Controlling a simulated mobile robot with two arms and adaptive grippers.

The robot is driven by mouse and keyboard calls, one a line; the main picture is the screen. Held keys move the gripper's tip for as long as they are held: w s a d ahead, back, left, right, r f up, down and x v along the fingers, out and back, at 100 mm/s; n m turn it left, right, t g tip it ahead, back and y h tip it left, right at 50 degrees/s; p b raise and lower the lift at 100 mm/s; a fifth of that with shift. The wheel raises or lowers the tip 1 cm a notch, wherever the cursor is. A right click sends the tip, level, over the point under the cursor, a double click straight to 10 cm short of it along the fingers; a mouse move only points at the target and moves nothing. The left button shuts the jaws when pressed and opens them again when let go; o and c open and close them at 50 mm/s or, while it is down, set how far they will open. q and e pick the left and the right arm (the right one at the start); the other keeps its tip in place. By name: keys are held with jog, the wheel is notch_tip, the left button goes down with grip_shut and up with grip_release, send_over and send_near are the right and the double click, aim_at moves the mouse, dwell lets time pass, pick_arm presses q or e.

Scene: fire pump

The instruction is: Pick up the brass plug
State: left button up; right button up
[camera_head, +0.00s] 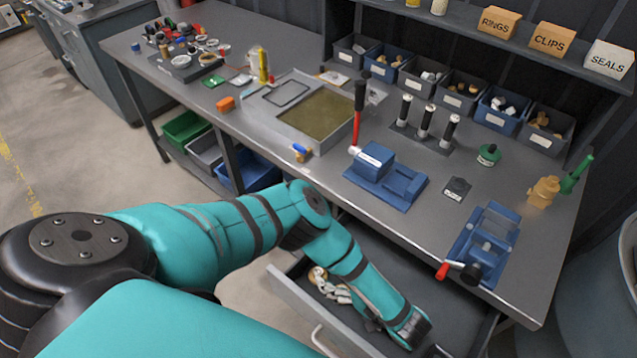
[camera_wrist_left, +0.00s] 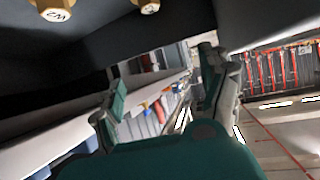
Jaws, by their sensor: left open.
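In the left wrist view, a brass hexagonal piece with dark lettering on its face (camera_wrist_left: 54,8) sits at the top left, cut off by the frame edge. A second brass piece (camera_wrist_left: 148,5) shows at the top, also cut off. I cannot tell which is the brass plug. My left gripper (camera_wrist_left: 162,88) is open, its two fingers apart with nothing between them. In the head view, my left gripper (camera_head: 410,328) is over or in the open drawer (camera_head: 293,308), and what lies under it is hidden. My right gripper is not in view.
White and brass pieces (camera_head: 328,286) lie at the drawer's left end. The bench (camera_head: 400,222) overhangs it, carrying a blue vise (camera_head: 483,245) with a red-ended handle, a blue block with red lever (camera_head: 385,175), a brass fitting (camera_head: 543,191) and a shallow tray (camera_head: 318,113). Bins line the back.

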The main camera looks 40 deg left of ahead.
pick_arm(q)
jog(key=b, duration=0.7)
send_near(318, 272)
jog(key=shift+w+a+f, duration=0.5)
jog(key=shift+w+a, duration=0.1)
jog(key=x, duration=0.6)
jog(key=shift+s+a, duration=0.3)
jog(key=shift+a, duration=0.2)
jog(key=shift+w+a+f, duration=0.1)
jog(key=shift+a+f, duration=0.1)
jog(key=shift+a, duration=0.05)
grip_shut()
